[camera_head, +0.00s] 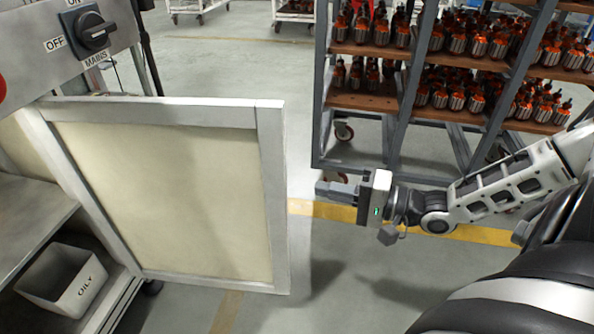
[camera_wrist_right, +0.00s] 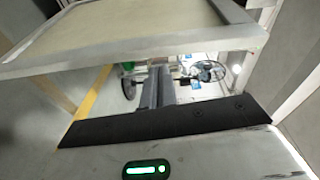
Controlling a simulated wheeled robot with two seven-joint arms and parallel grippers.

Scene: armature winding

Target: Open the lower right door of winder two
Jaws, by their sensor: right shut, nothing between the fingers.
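A door (camera_head: 276,200) with a pale metal frame and a cream panel stands swung out from the machine at the left in the head view. Its free upright edge faces right, and a shelf space shows open to its left. The door also spans the top of the right wrist view (camera_wrist_right: 140,58). My right gripper (camera_head: 325,189) is shut and empty, to the right of the door's free edge and apart from it in the picture. Its closed fingers (camera_wrist_right: 158,88) show in the wrist view. My left gripper is not in view.
A grey bin marked OILY (camera_head: 62,284) sits on the low shelf. A MAINS switch (camera_head: 92,31) is on the panel above. A wheeled rack (camera_head: 400,110) of armatures stands behind my right arm. Bare floor (camera_head: 240,60) lies behind the door.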

